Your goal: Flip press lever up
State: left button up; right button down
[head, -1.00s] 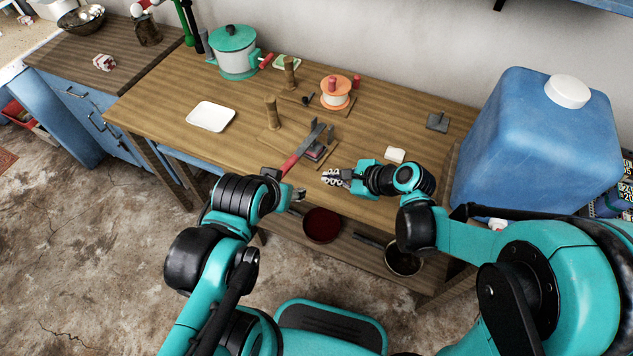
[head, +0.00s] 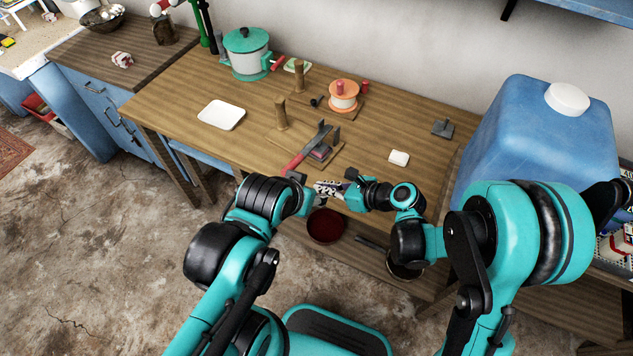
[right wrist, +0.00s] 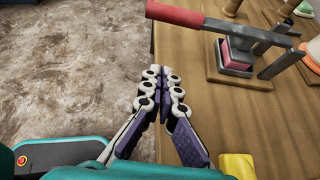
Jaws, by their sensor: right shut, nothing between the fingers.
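The press stands on a wooden board near the front edge of the table. Its lever has a red handle (head: 294,161) and a grey metal bar (head: 319,136), over a pink block (head: 320,153). In the right wrist view the red handle (right wrist: 175,14) points left past the table edge, and the bar (right wrist: 250,33) lies low across the block (right wrist: 234,56). My right gripper (head: 318,187) is shut and empty, just in front of the handle and apart from it; its fingertips (right wrist: 162,72) meet. My left gripper (head: 303,201) is beside it, its fingers mostly hidden.
Wooden posts (head: 281,115), an orange-and-white spool (head: 343,96) and a teal-lidded pot (head: 246,52) stand behind the press. A white tray (head: 221,115) lies left, a white bar (head: 399,158) right. A blue container (head: 540,140) stands at the right. Pans (head: 325,226) sit on the lower shelf.

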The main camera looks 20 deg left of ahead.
jog(key=b+x, duration=0.3)
jog(key=x, duration=0.6)
jog(key=shift+f, duration=0.2)
notch_tip(320, 180, up, 3)
jog(key=shift+w+r, duration=0.1)
jog(key=shift+w, duration=0.05)
jog(key=shift+r, duration=0.35)
jog(key=shift+w+a+r, duration=0.1)
jog(key=shift+r, duration=0.15)
jog(key=shift+r, duration=0.15)
